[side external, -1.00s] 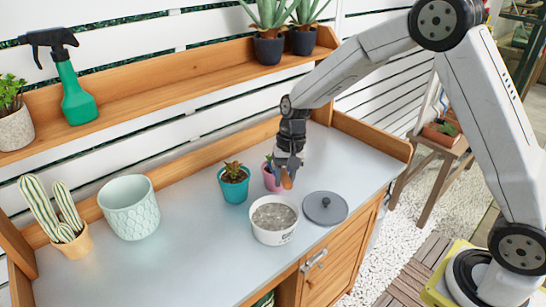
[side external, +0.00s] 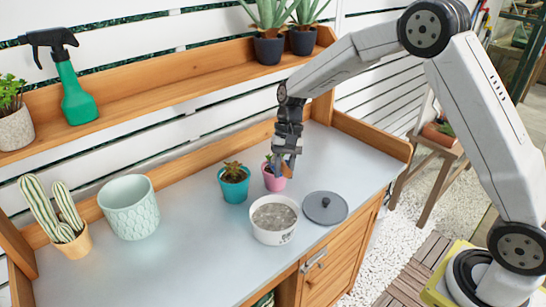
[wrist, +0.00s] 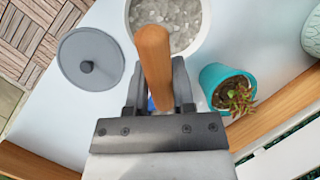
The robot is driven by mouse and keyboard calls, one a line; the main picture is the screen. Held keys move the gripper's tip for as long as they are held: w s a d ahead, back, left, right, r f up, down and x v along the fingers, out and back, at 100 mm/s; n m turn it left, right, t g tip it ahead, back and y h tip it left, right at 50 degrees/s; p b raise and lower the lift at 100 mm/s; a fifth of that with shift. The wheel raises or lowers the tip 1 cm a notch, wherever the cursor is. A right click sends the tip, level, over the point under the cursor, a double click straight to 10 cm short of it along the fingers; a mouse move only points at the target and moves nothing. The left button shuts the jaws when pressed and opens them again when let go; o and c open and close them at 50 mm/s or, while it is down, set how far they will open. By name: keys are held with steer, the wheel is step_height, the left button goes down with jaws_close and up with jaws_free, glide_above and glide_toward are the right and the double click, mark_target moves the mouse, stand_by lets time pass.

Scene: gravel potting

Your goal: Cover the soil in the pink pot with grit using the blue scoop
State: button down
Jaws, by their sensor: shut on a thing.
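My gripper (side external: 286,165) is shut on the blue scoop, whose wooden handle (wrist: 153,55) shows in the wrist view. Only a sliver of the scoop's blue part (wrist: 151,104) shows between the fingers. The gripper is right above the pink pot (side external: 273,181), which stands on the bench with a small plant in it. The soil in the pink pot and the scoop's load are hidden. A white tub (side external: 273,237) of grey grit (side external: 274,217) stands in front of the pot; its grit also shows in the wrist view (wrist: 181,22).
A grey lid (side external: 325,208) with a knob lies right of the tub. A teal pot (side external: 234,187) with a succulent stands left of the pink pot. A pale green pot (side external: 129,210) and a potted cactus (side external: 68,232) stand further left. The front middle of the bench is clear.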

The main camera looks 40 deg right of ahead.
steer(key=shift+w+d+r, duration=0.1)
steer(key=shift+w+r, duration=0.05)
steer(key=shift+r, duration=0.1)
steer(key=shift+w+d+r+g+y, duration=0.25)
steer(key=shift+w+r+g+y, duration=0.25)
steer(key=shift+g, duration=0.3)
steer(key=shift+w+d+r, duration=0.1)
steer(key=shift+d+r, duration=0.05)
steer(key=shift+r, duration=0.25)
steer(key=shift+w+d+r+g+y, duration=0.2)
steer(key=shift+w+r+g+y, duration=0.15)
steer(key=shift+g, duration=0.25)
steer(key=shift+s+a+f+t+h, duration=0.35)
steer(key=shift+s+f+t+h, duration=0.2)
steer(key=shift+f+t, duration=0.2)
steer(key=shift+s+a+f+t+h, duration=0.35)
steer(key=shift+s+f+t+h, duration=0.25)
steer(key=shift+t, duration=0.25)
steer(key=shift+s+a+f+t+h, duration=0.35)
steer(key=shift+s+f+t+h, duration=0.1)
steer(key=shift+f+t, duration=0.35)
steer(key=shift+r, duration=0.15)
